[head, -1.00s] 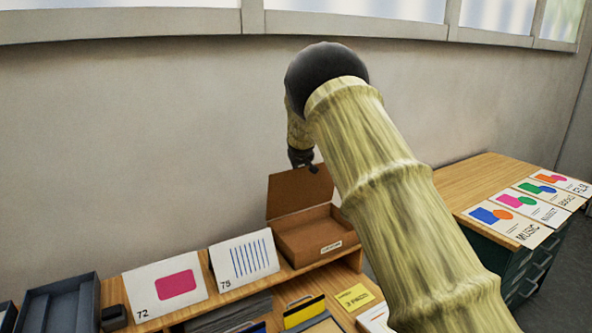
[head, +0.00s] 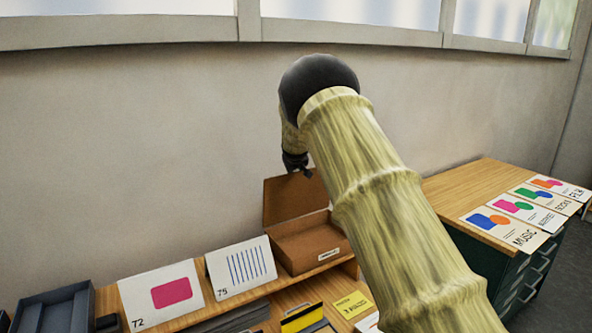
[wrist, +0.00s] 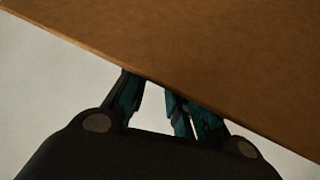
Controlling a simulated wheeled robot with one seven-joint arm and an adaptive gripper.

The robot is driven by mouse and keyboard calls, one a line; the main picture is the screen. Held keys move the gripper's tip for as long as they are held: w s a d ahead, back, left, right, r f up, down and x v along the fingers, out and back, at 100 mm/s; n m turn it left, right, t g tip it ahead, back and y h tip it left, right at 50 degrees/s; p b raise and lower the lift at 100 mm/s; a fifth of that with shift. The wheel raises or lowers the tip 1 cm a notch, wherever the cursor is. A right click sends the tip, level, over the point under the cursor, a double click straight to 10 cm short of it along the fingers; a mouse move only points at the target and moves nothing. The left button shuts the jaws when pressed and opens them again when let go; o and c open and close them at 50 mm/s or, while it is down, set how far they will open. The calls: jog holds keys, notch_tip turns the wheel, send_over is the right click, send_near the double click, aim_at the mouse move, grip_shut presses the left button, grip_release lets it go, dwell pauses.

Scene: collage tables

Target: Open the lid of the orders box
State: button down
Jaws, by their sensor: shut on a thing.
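The orders box (head: 312,251) is a brown cardboard box on the raised shelf against the wall, with a small white label on its front whose writing is too small to read. Its lid (head: 288,202) stands raised at the back, tilted steeply upward, and the box's inside shows. My gripper (head: 305,172) is at the top edge of the lid in the head view. In the wrist view the lid (wrist: 200,60) fills the upper part, and my gripper (wrist: 165,90) is shut on its edge. The fingertips are hidden behind the lid.
Cards marked 72 (head: 138,298) and 75 (head: 228,279) stand left of the box on the shelf. A dark grey tray (head: 30,317) is at far left. A yellow card (head: 352,304) lies below.

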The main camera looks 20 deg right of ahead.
jog(key=shift+s+a+f, duration=0.1)
jog(key=shift+a+f, duration=0.05)
jog(key=shift+f, duration=0.45)
jog(key=shift+s+a+f, duration=0.1)
jog(key=shift+a+f, duration=0.05)
jog(key=shift+f, duration=0.4)
jog(key=c, duration=1.3)
grip_release()
jog(key=shift+w+f, duration=0.1)
jog(key=shift+s+a+r+p, duration=0.3)
jog(key=shift+a+r+p, duration=0.4)
jog(key=shift+r, duration=1.35)
jog(key=shift+s+a+r+p, duration=0.35)
jog(key=shift+a+r+p, duration=0.35)
jog(key=shift+r, duration=1.4)
jog(key=shift+s+a+r+p, duration=0.3)
jog(key=shift+a+r+p, duration=0.4)
jog(key=shift+r, duration=1.35)
jog(key=v, duration=1.2)
jog(key=shift+d, duration=0.1)
